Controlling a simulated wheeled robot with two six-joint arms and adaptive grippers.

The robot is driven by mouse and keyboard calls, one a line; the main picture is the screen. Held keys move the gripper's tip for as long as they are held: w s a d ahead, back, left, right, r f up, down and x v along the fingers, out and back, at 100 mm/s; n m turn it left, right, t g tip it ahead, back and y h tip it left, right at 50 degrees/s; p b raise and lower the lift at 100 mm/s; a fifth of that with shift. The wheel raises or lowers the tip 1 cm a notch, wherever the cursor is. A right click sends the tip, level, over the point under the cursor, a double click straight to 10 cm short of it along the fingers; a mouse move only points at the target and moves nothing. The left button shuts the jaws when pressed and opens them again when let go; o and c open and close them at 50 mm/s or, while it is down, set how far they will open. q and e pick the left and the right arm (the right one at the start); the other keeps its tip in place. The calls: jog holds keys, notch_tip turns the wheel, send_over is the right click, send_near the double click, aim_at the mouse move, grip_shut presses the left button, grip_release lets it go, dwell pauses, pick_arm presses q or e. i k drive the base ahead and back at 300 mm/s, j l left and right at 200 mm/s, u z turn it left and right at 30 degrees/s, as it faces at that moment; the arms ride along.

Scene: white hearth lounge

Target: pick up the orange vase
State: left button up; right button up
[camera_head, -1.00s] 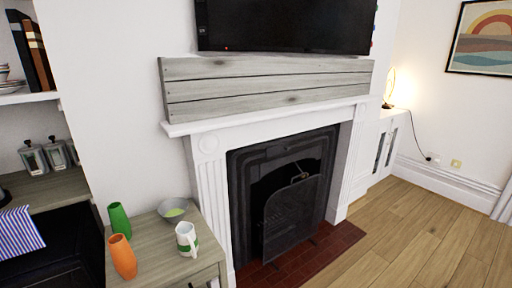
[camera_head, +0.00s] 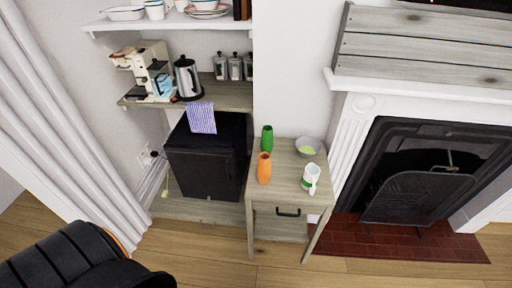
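The orange vase (camera_head: 264,168) stands upright on a small grey wooden side table (camera_head: 289,184), at the table's left front part. A green vase (camera_head: 267,139) stands just behind it. Neither of my grippers shows in the view.
A black cabinet (camera_head: 207,160) with a striped cloth stands left of the table, below shelves with a kettle (camera_head: 187,78). The fireplace (camera_head: 420,170) is to the right. A black padded seat (camera_head: 80,259) is at the lower left. Wooden floor lies in front.

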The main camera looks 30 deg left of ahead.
aim_at(263, 173)
jog(key=u, duration=0.8)
